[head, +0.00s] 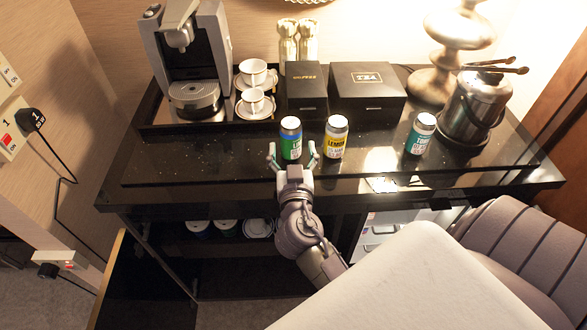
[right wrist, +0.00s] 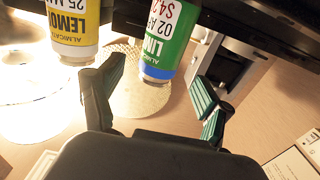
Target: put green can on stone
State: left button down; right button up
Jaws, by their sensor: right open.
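My right gripper (head: 292,158) is at the counter's front edge, open, with one finger on each side of the can. The right wrist view shows the green can (right wrist: 168,38), labelled LIME, upside down between the spread fingers (right wrist: 155,88), with a gap to both. I cannot make out a separate stone block. My left gripper is not in view.
A yellow lemon can (head: 336,138) stands close to the right of the green can. A teal can (head: 420,134) is farther right, near a metal ice bucket (head: 472,108). A coffee machine (head: 190,60), cups and black boxes (head: 367,85) stand behind. The left front counter is clear.

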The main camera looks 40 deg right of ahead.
jog(key=b+v, duration=0.1)
jog(key=v, duration=0.3)
jog(key=shift+s+a+f+b, duration=0.15)
jog(key=shift+s+a+b, duration=0.05)
jog(key=shift+s+b, duration=0.15)
jog(key=shift+s+a, duration=0.25)
jog(key=shift+s, duration=0.2)
